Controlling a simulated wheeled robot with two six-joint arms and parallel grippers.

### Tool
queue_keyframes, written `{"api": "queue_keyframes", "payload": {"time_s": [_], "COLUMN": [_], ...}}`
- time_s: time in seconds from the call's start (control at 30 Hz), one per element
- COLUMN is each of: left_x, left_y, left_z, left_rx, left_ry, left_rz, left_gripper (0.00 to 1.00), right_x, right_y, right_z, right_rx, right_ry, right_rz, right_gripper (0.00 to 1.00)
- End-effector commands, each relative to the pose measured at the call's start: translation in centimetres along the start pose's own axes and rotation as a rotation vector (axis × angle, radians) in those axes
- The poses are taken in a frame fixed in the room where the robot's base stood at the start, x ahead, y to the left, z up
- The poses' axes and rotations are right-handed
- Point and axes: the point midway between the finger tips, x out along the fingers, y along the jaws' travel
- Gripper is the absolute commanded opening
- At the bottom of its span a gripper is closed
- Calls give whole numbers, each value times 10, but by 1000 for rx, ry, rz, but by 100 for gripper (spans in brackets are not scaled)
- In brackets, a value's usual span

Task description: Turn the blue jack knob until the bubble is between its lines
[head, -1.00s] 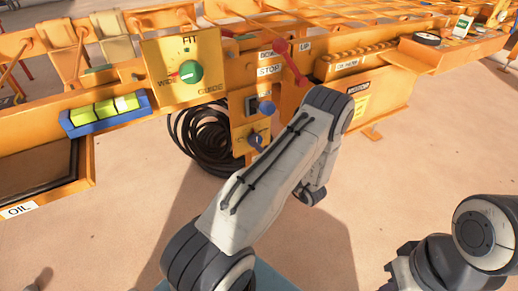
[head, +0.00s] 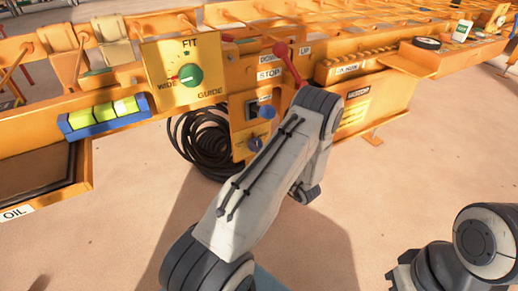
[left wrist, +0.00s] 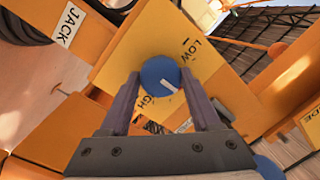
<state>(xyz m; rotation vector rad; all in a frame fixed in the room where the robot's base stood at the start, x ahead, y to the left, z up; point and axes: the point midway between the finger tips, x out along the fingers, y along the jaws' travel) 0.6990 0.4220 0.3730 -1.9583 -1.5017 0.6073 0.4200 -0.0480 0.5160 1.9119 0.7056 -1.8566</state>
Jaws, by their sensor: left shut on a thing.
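The blue jack knob (left wrist: 158,74) is on a yellow plate marked LOW and HIGH (left wrist: 200,48) in the left wrist view. A pale mark shows on its face. My left gripper (left wrist: 160,88) is shut on this knob, with one finger at each side. In the head view its fingers are hidden behind my own arm. A spirit level with yellow-green vial in a blue holder (head: 75,134) is at the left; its bubble against the lines is too small to tell. My right gripper (head: 400,276) is at the lower right, partly cut off, away from the machine.
A green dial (head: 190,76) marked FIT, WIDE and GUIDE is right of the level. A dark coiled hose (head: 205,142) hangs below. The floor in front is clear.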

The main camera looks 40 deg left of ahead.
Motion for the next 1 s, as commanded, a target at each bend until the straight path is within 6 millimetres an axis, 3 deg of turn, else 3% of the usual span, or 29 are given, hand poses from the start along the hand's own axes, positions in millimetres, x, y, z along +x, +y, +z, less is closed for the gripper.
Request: {"api": "queue_keyframes", "payload": {"time_s": [0.27,1.0], "left_x": [-1,-1], "left_y": [-3,-3], "left_z": [-2,-2], "left_rx": [-123,-713], "left_ry": [-12,-69], "left_rz": [11,65], "left_gripper": [8,8], "right_x": [-16,-62], "right_y": [-1,-4], "right_z": [-1,-3], "right_rx": [0,0], "right_ry": [0,0], "right_rz": [0,0], "right_gripper": [0,0]}}
